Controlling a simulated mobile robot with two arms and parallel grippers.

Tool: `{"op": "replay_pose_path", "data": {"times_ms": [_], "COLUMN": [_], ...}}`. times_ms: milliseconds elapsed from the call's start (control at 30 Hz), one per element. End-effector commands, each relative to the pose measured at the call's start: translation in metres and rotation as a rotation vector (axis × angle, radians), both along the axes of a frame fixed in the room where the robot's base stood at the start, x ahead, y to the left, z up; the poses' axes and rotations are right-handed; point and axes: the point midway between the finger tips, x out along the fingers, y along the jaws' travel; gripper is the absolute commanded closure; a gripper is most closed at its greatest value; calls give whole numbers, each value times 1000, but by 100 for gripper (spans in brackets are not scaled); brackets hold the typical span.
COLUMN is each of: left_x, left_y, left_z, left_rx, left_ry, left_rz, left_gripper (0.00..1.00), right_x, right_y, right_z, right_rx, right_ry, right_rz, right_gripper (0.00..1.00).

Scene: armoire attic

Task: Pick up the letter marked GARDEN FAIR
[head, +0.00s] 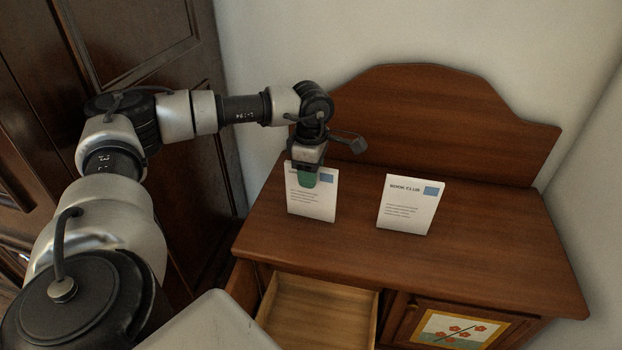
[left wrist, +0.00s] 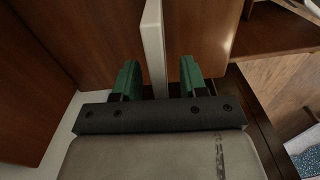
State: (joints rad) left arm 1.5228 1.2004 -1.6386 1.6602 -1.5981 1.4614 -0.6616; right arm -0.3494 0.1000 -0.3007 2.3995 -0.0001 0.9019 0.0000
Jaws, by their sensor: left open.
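Two upright white letters stand on the brown wooden cabinet top (head: 470,255). The left letter (head: 312,207) has its heading mostly covered by my left gripper (head: 307,180), so I cannot read it. The right letter (head: 408,206) reads BOOK CLUB and has a blue patch at its top right corner. My left gripper, with green fingers, is at the top edge of the left letter. In the left wrist view the open gripper (left wrist: 158,80) has a finger on each side of the white letter (left wrist: 153,45), with gaps visible. My right gripper is not in view.
An open, empty-looking drawer (head: 318,310) sticks out at the cabinet's front. A door with a flower picture (head: 460,329) is to its right. A curved wooden back panel (head: 430,115) rises behind the letters. The cabinet top's right side is clear. A dark armoire (head: 150,60) stands at left.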

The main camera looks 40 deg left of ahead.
Motion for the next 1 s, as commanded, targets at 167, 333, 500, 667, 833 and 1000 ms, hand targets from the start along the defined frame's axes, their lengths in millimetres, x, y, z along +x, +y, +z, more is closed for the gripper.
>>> {"op": "replay_pose_path", "data": {"times_ms": [167, 333, 500, 667, 833, 1000], "left_x": [0, 0, 0, 0, 0, 0], "left_y": [0, 0, 0, 0, 0, 0], "left_z": [-7, -7, -7, -7, -6, -5], "left_rx": [0, 0, 0, 0, 0, 0], "left_ry": [-1, -1, -1, -1, -1, -1], "left_rz": [1, 1, 1, 1, 1, 1], "left_gripper": [57, 60, 87, 100, 100, 100], "right_x": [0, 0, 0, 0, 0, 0], "right_y": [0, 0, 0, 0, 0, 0], "right_z": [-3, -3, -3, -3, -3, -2], "right_rx": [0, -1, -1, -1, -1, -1], "right_ry": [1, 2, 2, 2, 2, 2], "right_rz": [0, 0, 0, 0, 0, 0], "right_gripper": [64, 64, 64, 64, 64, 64]}}
